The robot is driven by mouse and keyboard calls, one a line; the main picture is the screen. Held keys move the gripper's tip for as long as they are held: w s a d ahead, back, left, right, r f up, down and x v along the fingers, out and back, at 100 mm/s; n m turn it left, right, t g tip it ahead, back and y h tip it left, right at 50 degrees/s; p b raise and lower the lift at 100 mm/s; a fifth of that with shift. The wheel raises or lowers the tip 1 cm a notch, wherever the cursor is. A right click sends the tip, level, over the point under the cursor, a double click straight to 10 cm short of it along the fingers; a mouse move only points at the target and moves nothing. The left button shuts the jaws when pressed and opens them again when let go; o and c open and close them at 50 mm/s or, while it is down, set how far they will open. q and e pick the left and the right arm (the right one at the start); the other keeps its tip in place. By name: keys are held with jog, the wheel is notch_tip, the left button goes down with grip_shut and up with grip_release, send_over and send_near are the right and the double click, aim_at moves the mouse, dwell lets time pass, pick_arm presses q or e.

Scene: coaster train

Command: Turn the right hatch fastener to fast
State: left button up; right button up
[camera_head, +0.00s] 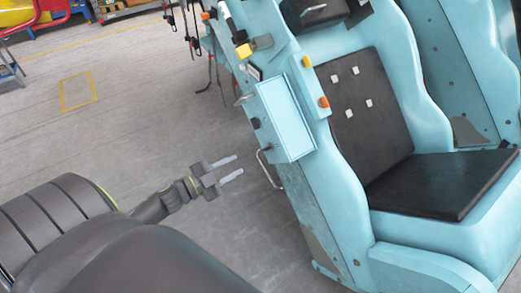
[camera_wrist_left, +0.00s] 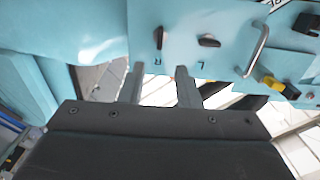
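The light blue hatch box (camera_head: 285,118) is on the side of the blue coaster car. Two dark fasteners show on the light blue panel in the left wrist view: one (camera_wrist_left: 158,36) stands upright, the other (camera_wrist_left: 209,41), to its right, lies nearly sideways. Small dark letter marks are below them. I cannot tell for sure which mark each fastener points to. My left gripper (camera_head: 238,165) is open and empty, left of the car and apart from it. Its two fingers (camera_wrist_left: 160,69) show below the fasteners in the wrist view, not touching them. My right gripper is not in view.
A metal handle (camera_wrist_left: 257,50) is right of the fasteners, with a yellow-and-black part (camera_wrist_left: 271,85) below it. The black seat (camera_head: 425,183) is inside the car. Dark cables (camera_head: 190,30) hang at the car's far end. The grey floor (camera_head: 140,110) left of the car is clear.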

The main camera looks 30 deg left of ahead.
aim_at(265, 150)
pick_arm(q)
jog(key=p+x, duration=0.2)
jog(key=x, duration=0.8)
jog(key=shift+w, duration=0.2)
jog(key=shift+c, duration=0.4)
grip_shut()
